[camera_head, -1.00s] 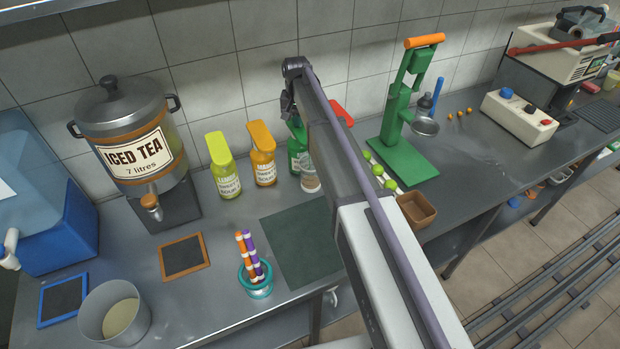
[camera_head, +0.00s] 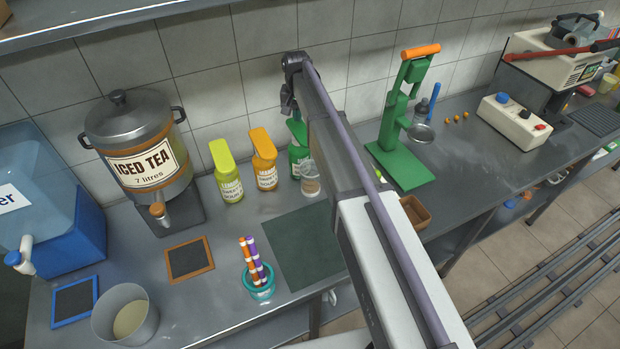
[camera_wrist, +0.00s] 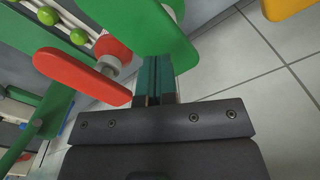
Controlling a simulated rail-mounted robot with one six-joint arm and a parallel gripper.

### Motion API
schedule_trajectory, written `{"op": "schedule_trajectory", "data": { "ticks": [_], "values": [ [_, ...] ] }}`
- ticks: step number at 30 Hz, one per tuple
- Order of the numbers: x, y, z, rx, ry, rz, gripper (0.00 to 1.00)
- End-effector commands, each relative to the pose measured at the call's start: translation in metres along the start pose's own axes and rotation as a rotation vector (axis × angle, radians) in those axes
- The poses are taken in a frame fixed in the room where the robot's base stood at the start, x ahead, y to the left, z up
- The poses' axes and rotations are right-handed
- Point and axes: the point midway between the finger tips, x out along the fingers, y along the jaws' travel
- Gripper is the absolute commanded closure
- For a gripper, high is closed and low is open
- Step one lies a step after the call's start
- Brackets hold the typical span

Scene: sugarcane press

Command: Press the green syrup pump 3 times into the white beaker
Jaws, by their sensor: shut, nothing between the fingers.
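The green syrup bottle (camera_head: 299,158) stands upright by the wall, its top partly behind my arm. Its green pump head (camera_wrist: 145,22) is large at the top of the wrist view, just beyond my fingertips. My gripper (camera_wrist: 155,72) is shut and empty, its teal fingertips close together at the pump head. I cannot tell whether they touch it. In the head view, my gripper (camera_head: 293,108) is above the green bottle. A pale, see-through beaker (camera_head: 311,186) stands at the front right of that bottle, partly hidden by my arm.
Yellow-green (camera_head: 228,178) and orange (camera_head: 263,170) syrup bottles stand to the left. A red pump head (camera_wrist: 80,76) is beside the green one in the wrist view. A green press (camera_head: 402,165) stands to the right. The dark mat (camera_head: 300,240) in front has bare space.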

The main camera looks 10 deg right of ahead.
Motion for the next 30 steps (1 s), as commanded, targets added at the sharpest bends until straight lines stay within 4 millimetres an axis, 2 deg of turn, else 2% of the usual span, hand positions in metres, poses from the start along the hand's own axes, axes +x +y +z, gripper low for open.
{"op": "schedule_trajectory", "data": {
  "ticks": [16,30],
  "values": [
    [0.002,0.000,0.000,0.000,0.000,0.000,1.00],
    [0.019,0.000,0.000,0.000,0.000,0.000,1.00]
  ]
}}
